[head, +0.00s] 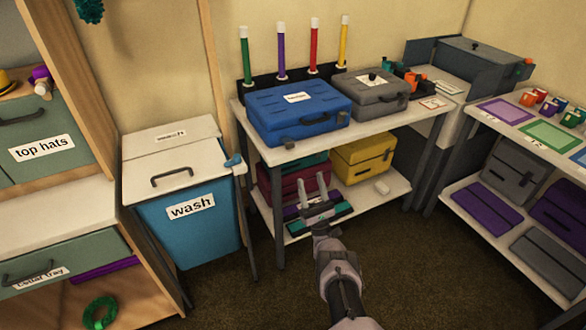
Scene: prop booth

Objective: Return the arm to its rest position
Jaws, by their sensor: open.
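My gripper (313,191) is in the head view, at the end of my arm, which reaches up from the bottom edge. Its two pale fingers stand apart with nothing between them. It is in front of the table's lower shelf (375,197) and hides part of it. I cannot tell whether it touches anything there.
A blue case (297,110) and a grey case (370,95) stand on the white table (290,150). A yellow case (362,157) is below. The blue wash bin (195,235) is at left, a shelf unit (510,232) at right. Brown floor (420,270) is clear in front.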

